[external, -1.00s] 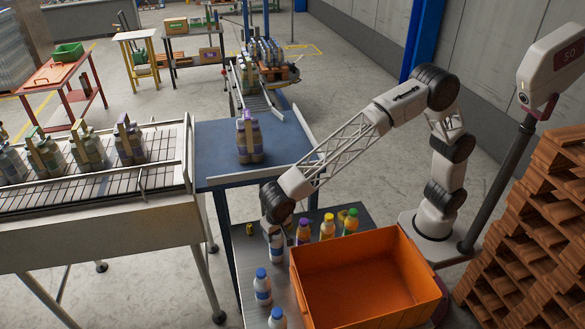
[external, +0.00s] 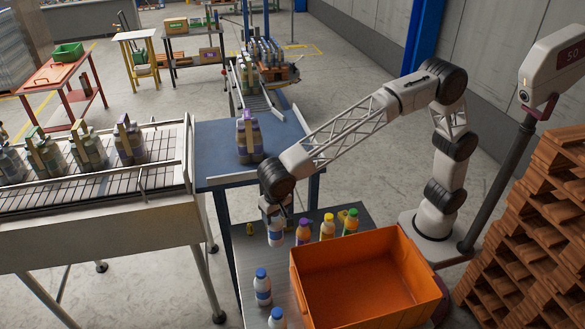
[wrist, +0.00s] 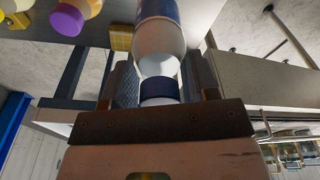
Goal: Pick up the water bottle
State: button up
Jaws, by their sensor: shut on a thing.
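My gripper (external: 275,218) is shut on a white water bottle (external: 276,238) with a blue label and holds it upright above the grey metal table, close to its back left part. In the wrist view my gripper (wrist: 160,82) has its two fingers on either side of the dark blue cap (wrist: 158,92). The white bottle neck and body (wrist: 160,40) extend beyond the fingers. In the external view the cap is mostly hidden by my gripper. Two similar blue-capped bottles stand at the front left, one whole (external: 262,288) and one cut by the frame edge (external: 277,318).
Bottles with purple (external: 303,232), yellow (external: 328,227) and green (external: 350,222) caps stand right of the held bottle. A large empty orange crate (external: 400,262) is in front of them. A blue table (external: 218,150) with a bottle pack (external: 249,138) lies behind; a conveyor (external: 100,190) is left.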

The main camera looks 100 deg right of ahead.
jog(key=shift+r, duration=0.4)
dwell(0.6)
notch_tip(320, 180, up, 18)
jog(key=s+d, duration=0.4)
jog(key=d, duration=0.6)
jog(key=s+d+r, duration=0.1)
jog(key=s+d, duration=0.3)
jog(key=d, duration=0.6)
jog(key=s+d, duration=0.4)
jog(key=d, duration=0.7)
jog(key=s+d+f+n, duration=0.1)
jog(key=s+d, duration=1.7)
jog(key=s, duration=0.2)
notch_tip(320, 180, down, 5)
jog(key=shift+d+f, duration=0.1)
